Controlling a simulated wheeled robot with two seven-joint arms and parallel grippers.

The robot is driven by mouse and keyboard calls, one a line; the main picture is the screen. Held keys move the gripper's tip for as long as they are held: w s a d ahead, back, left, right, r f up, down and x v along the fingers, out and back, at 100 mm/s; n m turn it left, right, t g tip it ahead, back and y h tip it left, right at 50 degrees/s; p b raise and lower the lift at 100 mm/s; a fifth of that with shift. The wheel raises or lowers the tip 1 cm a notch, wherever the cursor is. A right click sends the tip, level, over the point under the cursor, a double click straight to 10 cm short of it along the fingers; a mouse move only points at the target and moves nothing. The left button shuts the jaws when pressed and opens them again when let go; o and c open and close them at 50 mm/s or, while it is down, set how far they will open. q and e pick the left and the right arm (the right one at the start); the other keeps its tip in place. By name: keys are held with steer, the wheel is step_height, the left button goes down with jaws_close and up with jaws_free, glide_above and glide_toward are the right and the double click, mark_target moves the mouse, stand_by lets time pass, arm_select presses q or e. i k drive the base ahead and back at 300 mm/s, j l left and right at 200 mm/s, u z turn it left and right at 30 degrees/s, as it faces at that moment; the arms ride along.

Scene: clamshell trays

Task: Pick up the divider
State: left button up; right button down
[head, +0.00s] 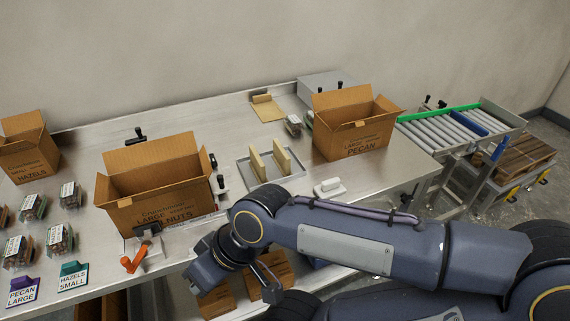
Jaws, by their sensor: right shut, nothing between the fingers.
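Two tan cardboard dividers stand upright, side by side, in a grey metal holder (270,180) at the middle of the table. The left divider (257,163) and the right divider (282,158) are apart from each other. My right arm reaches in from the right, and its wrist bends down in front of the table. My right gripper (268,274) is small and partly hidden by the arm; it is shut and empty, below and well nearer than the dividers, not touching them. My left gripper is out of view.
An open large-nuts carton (160,205) stands left of the holder, and an open pecan carton (352,140) right of it. A white-handled tool (329,188) lies to the holder's right. Flat tan pieces (267,108) lie behind. Clamshells and label cards (73,275) are at left.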

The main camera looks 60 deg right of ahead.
mark_target(258, 166)
steer(key=z, duration=0.45)
steer(key=k+z, duration=0.1)
steer(key=z, duration=0.8)
steer(key=k+l+z, duration=0.1)
steer(key=z, duration=0.35)
steer(key=i+j+u, duration=0.1)
steer(key=i+u, duration=0.2)
steer(key=i, duration=0.15)
steer(key=i+u, duration=0.3)
steer(key=i, duration=0.15)
